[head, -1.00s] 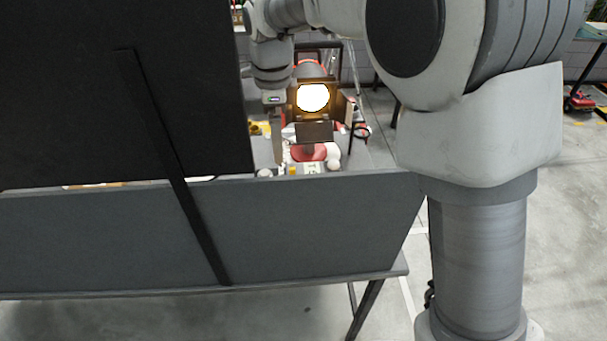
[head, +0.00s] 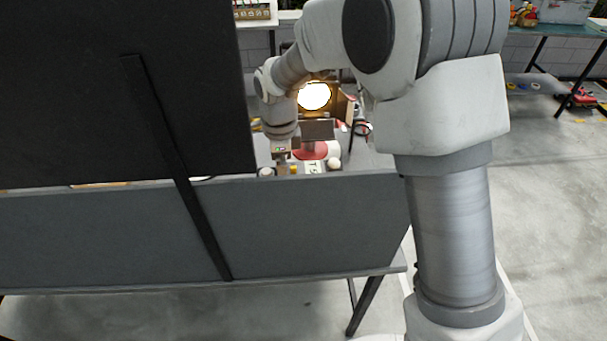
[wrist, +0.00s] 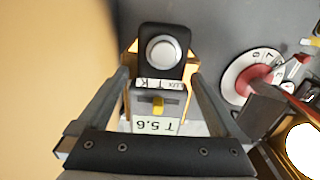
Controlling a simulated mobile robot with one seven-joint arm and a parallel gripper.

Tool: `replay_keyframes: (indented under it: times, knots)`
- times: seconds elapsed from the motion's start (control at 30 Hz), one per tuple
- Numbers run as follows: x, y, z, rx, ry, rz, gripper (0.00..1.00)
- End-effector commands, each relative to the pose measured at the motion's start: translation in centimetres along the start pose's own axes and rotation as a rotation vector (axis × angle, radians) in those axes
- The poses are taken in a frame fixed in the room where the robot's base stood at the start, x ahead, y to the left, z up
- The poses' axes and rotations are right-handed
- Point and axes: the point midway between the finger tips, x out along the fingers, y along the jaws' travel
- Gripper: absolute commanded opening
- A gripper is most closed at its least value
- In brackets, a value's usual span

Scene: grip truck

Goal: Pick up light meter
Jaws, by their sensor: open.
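My gripper (wrist: 160,82) is open, with one finger on each side of the meter. I cannot tell whether the fingers touch it. My gripper's fingertips are hidden there behind the panel.
A grey panel (head: 310,225) fronts the work surface, and a black panel (head: 70,80) blocks the left. A lit lamp (head: 314,96) with flaps stands behind the meter. A white disc with a red centre (wrist: 235,78) lies close to the right finger.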

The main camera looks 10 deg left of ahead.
Motion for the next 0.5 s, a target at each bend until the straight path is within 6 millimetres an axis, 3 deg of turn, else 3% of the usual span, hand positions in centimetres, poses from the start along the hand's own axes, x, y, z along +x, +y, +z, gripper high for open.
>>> replay_keyframes:
  times: [0.07,0.5]
  knots:
    - [-0.01,0.0,0.0,0.0,0.0,0.0,0.98]
    - [-0.04,-0.01,0.0,0.0,0.0,0.0,0.19]
